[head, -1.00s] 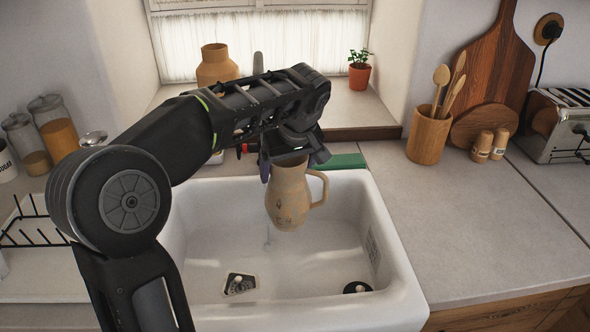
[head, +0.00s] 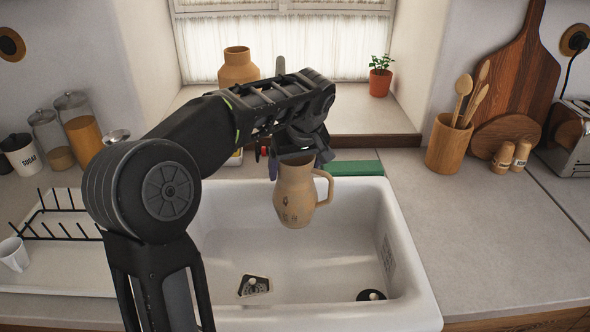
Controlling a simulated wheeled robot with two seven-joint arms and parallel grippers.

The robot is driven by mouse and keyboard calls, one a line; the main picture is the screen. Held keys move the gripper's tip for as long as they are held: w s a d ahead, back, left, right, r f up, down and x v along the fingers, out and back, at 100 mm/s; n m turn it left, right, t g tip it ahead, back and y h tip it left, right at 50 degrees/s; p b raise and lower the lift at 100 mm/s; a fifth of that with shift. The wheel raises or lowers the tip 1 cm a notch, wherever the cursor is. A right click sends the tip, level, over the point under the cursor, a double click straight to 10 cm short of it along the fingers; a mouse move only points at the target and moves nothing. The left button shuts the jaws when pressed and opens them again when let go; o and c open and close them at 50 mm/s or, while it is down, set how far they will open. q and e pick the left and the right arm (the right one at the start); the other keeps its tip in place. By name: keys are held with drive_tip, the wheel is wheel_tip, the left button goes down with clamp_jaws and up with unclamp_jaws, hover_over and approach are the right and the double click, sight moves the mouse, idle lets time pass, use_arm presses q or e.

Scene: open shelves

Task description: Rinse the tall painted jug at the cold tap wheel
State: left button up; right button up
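The tall painted jug (head: 296,200) is tan with small dark marks and a handle on its right side. It hangs about upright over the white sink (head: 410,285). My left gripper (head: 298,160) is over its top, with a finger on each side of the rim, and appears shut on it. The jug's mouth is hidden by the gripper. A grey upright piece, perhaps the tap (head: 280,66), shows behind my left arm. A small red part (head: 264,151) shows beside the gripper; I cannot tell whether it belongs to a tap wheel. My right gripper is out of view.
A tan vase (head: 237,68) and a potted plant (head: 380,76) stand on the sill. A green block (head: 355,168) lies behind the sink. A dish rack (head: 60,222) and white cup (head: 13,254) are at left. The right counter's front is clear.

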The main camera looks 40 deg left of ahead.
use_arm(q)
drive_tip(key=shift+w+r, duration=0.15)
drive_tip(key=shift+w, duration=0.1)
drive_tip(key=shift+w+d, duration=0.2)
drive_tip(key=shift+w, duration=0.15)
drive_tip(key=shift+s, duration=0.15)
idle(0.5)
drive_tip(key=shift+s+a, duration=0.2)
drive_tip(key=shift+s, duration=0.2)
idle(0.4)
drive_tip(key=shift+s+d+b, duration=0.25)
drive_tip(key=shift+d+b, duration=0.2)
drive_tip(key=shift+d, duration=0.25)
drive_tip(key=shift+s+d+b, duration=0.2)
drive_tip(key=shift+d+b, duration=0.2)
drive_tip(key=shift+d, duration=0.25)
drive_tip(key=d, duration=0.1)
drive_tip(key=s+d+b, duration=0.1)
drive_tip(key=d, duration=0.3)
drive_tip(key=shift+s+b, duration=0.3)
drive_tip(key=shift+s, duration=0.05)
idle(0.6)
